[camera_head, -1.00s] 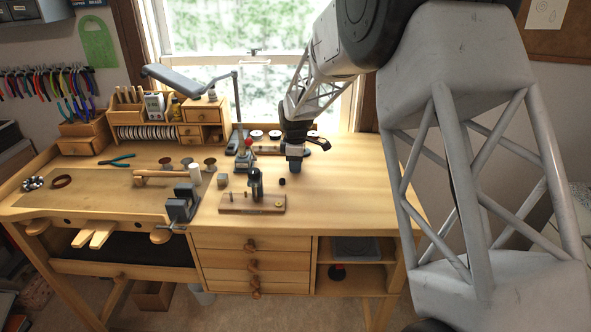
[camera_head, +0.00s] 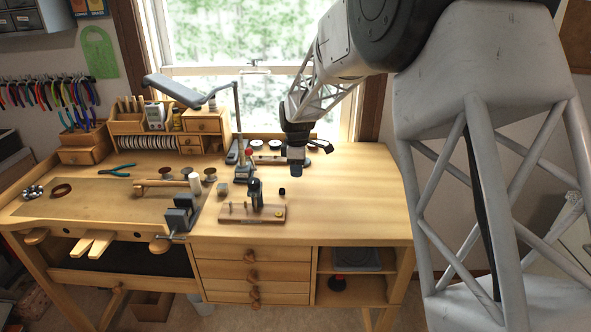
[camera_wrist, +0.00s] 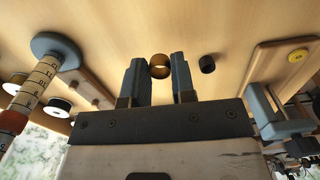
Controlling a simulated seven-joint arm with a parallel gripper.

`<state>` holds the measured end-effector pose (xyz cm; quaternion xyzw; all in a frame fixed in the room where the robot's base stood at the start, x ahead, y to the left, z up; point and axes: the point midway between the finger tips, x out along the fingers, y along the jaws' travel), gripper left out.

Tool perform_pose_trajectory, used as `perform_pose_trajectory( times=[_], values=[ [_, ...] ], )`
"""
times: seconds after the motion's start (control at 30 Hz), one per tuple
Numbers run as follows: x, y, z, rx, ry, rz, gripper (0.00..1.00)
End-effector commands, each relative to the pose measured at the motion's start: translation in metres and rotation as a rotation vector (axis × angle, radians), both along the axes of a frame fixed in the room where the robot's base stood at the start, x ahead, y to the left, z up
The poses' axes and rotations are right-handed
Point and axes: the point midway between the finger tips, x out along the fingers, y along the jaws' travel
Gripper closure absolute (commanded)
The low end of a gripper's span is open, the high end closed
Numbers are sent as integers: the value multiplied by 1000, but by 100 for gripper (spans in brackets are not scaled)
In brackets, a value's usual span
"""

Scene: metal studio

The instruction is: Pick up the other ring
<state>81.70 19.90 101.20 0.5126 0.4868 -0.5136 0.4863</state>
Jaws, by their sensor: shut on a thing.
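My gripper (camera_head: 296,169) points down over the right part of the wooden bench. In the head view the ring is too small or hidden to make out. A small black cylinder (camera_wrist: 207,63) stands on the bench just beside the fingers; it also shows in the head view (camera_head: 282,190), below and left of my gripper.
A wooden board (camera_head: 240,214) with a dark upright post (camera_head: 256,193) lies in front and left. White-topped spools (camera_head: 275,144) are behind. The bench right of my gripper (camera_head: 355,185) is clear.

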Motion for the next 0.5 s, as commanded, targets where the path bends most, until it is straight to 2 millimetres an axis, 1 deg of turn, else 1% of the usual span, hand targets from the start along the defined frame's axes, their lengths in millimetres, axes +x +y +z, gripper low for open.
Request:
perform_pose_trajectory(
  times=[0.5],
  values=[
    [-80, -19, 9, 0, -2, 0, 98]
  ],
)
